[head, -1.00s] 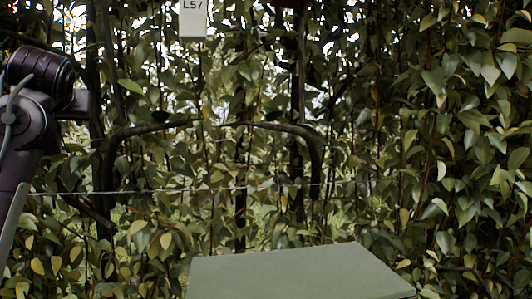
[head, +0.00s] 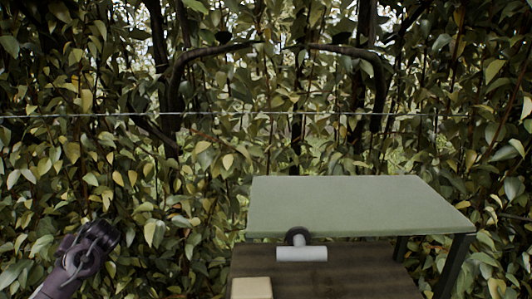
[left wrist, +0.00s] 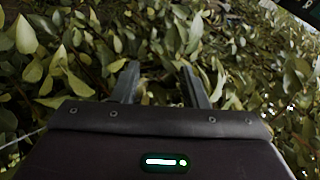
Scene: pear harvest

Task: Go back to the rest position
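My left arm, dark purple with a black ring-shaped joint, shows at the lower left of the head view, in front of the leaves; its fingers cannot be made out there. In the left wrist view my left gripper (left wrist: 160,82) has its two dark fingers apart, with only foliage behind the gap and nothing held. My right arm and gripper are in neither view. No pear can be made out in the leaves.
A pale green table-like top (head: 350,208) on dark legs stands right of centre. Below its front edge are a dark wooden surface (head: 335,282), a white cylinder-like piece (head: 301,254) and a cream block (head: 251,288). A leafy hedge (head: 90,150) with a wire fills the back.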

